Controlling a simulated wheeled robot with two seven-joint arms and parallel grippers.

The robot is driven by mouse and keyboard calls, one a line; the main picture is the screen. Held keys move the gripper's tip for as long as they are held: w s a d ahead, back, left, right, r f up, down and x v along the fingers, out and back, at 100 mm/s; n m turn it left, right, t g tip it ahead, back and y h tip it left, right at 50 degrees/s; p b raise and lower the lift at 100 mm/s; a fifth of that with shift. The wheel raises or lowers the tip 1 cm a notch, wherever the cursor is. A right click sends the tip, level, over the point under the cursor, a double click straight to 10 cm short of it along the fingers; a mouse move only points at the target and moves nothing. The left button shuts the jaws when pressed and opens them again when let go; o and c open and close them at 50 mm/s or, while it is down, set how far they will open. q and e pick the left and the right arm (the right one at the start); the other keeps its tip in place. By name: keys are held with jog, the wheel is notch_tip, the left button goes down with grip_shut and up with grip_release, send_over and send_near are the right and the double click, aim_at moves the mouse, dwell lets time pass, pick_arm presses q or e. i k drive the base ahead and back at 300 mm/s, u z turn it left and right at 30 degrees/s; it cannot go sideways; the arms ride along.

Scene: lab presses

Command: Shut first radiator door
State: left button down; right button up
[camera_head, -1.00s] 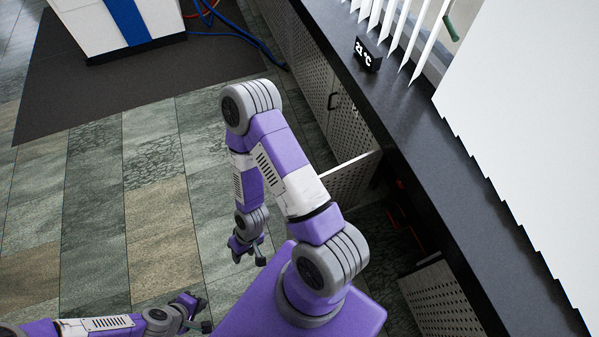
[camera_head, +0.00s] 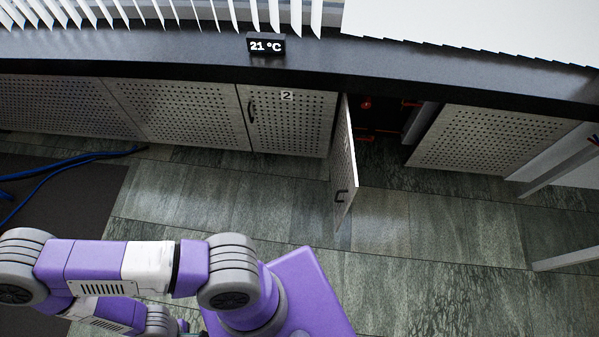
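The open radiator door (camera_head: 345,168) is a pale perforated panel. It stands swung out from the cabinet row into the room, seen nearly edge-on, with a dark handle (camera_head: 341,196) near its free lower end. To its right is the dark open compartment (camera_head: 383,125), with orange-red pipe parts inside. My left gripper is not in view.
A shut door marked 2 (camera_head: 287,125) is left of the opening. Another perforated panel (camera_head: 490,138) is right of it. A dark ledge (camera_head: 180,50) with a 21 °C display (camera_head: 266,45) runs above. Bare floor (camera_head: 420,260) lies in front. Blue cables (camera_head: 60,168) lie left.

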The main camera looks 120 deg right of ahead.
aim_at(343, 175)
jog(key=i, duration=0.25)
jog(key=z, duration=4.5)
jog(key=i, duration=0.5)
jog(key=z, duration=0.05)
jog(key=k, duration=0.5)
jog(key=z, duration=0.5)
jog(key=i, duration=0.3)
jog(key=z, duration=0.65)
